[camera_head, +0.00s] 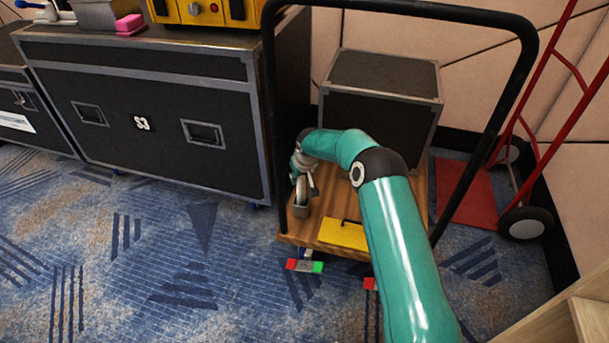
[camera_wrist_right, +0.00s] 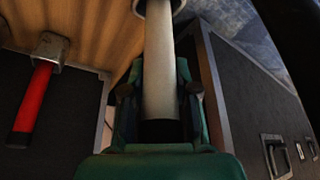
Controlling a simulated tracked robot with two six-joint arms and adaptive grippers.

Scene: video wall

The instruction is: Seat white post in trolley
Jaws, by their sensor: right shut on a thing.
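The trolley has a wooden deck (camera_head: 285,236) and a tall black handle frame (camera_head: 272,100). My right gripper (camera_head: 303,178) is over the deck's left part. In the right wrist view my gripper (camera_wrist_right: 160,95) is shut on the white post (camera_wrist_right: 160,60), which has a black end. The post's far end meets a metal ring-like socket (camera_wrist_right: 182,8) by the deck. I cannot tell how deep it sits. In the head view a metal socket (camera_head: 300,211) shows just below the gripper; the post is mostly hidden there. My left gripper is not in view.
A yellow plate (camera_head: 342,235) lies on the deck, with a black case (camera_head: 385,80) behind. A red post (camera_wrist_right: 35,97) stands in a metal holder in the wrist view. A large black flight case (camera_head: 140,110) is left; a red hand truck (camera_head: 545,150) is right.

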